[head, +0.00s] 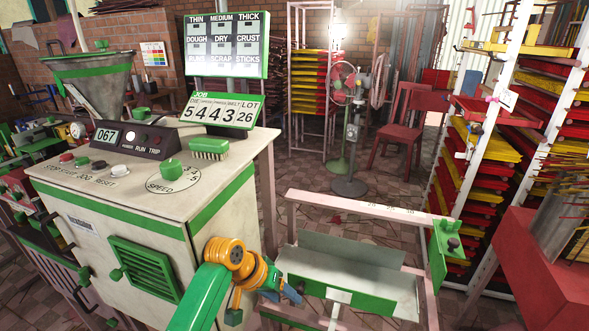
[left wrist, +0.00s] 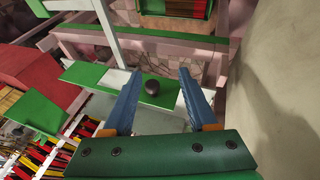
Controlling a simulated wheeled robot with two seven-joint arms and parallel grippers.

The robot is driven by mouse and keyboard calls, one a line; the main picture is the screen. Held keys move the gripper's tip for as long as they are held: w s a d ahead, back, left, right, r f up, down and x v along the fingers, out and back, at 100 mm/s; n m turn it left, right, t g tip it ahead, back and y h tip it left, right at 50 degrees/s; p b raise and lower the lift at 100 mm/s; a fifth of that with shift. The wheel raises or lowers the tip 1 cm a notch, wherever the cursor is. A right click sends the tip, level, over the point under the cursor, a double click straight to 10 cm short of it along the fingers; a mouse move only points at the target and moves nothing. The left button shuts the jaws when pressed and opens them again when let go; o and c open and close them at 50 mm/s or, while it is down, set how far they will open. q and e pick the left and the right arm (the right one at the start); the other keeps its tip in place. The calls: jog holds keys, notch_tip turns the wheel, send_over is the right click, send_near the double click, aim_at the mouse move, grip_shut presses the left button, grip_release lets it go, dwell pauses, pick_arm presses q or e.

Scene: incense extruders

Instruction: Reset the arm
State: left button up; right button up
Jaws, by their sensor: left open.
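My left arm, green with orange joints, comes in from the bottom of the head view. Its left gripper (head: 280,293) is at the left end of the metal trough (head: 345,278), beside the extruder cabinet (head: 130,235). In the left wrist view the two blue fingers of the left gripper (left wrist: 158,95) are spread apart with nothing held between them. My right gripper is in neither view.
The machine top holds a green speed knob (head: 171,170), a green brush (head: 209,149) and a number display (head: 222,110). A pink frame (head: 370,207) surrounds the trough. Racks of red and yellow trays (head: 480,180) and a red table (head: 550,270) stand at the right.

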pick_arm(q)
jog(key=s+a+f+y, duration=0.1)
jog(key=s+a+f, duration=0.2)
jog(key=s+f, duration=0.4)
jog(key=s+a+f+t+y, duration=0.1)
jog(key=s+a+y, duration=0.1)
jog(key=s+a, duration=0.5)
jog(key=s+a+y, duration=0.2)
jog(key=s+a, duration=0.2)
jog(key=s, duration=0.7)
notch_tip(320, 180, down, 11)
jog(key=s+g+p, duration=0.1)
jog(key=s+p, duration=0.1)
jog(key=p, duration=0.2)
jog(key=s+a+f+g+p, duration=0.1)
jog(key=s+f+p, duration=0.3)
jog(key=s+f, duration=0.4)
jog(key=s, duration=0.4)
jog(key=shift+s+a+g, duration=0.2)
jog(key=shift+a+g, duration=0.1)
jog(key=shift+f, duration=0.1)
